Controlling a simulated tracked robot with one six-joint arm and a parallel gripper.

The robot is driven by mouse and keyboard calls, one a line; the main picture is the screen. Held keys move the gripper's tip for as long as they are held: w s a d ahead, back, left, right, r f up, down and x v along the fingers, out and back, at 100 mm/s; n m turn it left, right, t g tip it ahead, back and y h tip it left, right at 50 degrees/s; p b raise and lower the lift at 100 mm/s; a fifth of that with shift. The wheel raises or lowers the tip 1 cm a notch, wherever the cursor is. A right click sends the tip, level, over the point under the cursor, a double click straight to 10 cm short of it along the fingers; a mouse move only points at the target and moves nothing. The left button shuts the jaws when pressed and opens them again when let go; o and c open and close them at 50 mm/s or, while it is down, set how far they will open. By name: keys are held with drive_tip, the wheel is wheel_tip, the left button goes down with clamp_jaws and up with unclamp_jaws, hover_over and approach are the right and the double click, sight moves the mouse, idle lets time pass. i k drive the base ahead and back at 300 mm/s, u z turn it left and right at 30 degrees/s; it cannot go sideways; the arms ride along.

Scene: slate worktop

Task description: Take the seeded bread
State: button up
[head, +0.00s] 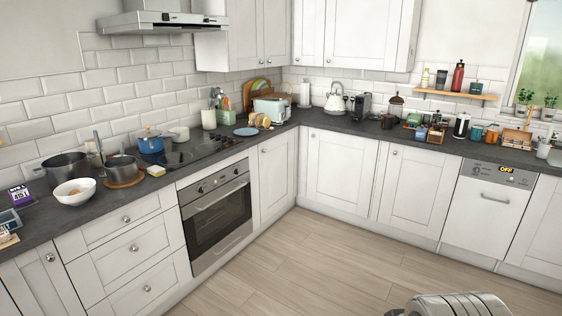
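Small brown and tan bread pieces (261,120) sit on the worktop near the back corner, just in front of the pale toaster (271,106). They are too small in the head view to tell whether one has seeds. A grey rounded part of my arm shows at the bottom right edge, far from the bread and over the floor. My gripper's fingers do not show.
A blue plate (246,131) lies left of the bread. The black hob (195,149) is further left, with a blue pot (150,142) on it. The wooden floor (330,262) is clear.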

sight(260, 117)
drive_tip(key=z, duration=0.2)
drive_tip(key=i, duration=0.8)
drive_tip(key=z, duration=0.25)
drive_tip(key=i, duration=3)
drive_tip(key=u, duration=0.4)
drive_tip(key=i, duration=0.75)
drive_tip(key=u, duration=0.9)
drive_tip(key=i, duration=0.6)
drive_tip(key=u, duration=0.7)
drive_tip(key=i, duration=0.65)
drive_tip(key=u, duration=0.35)
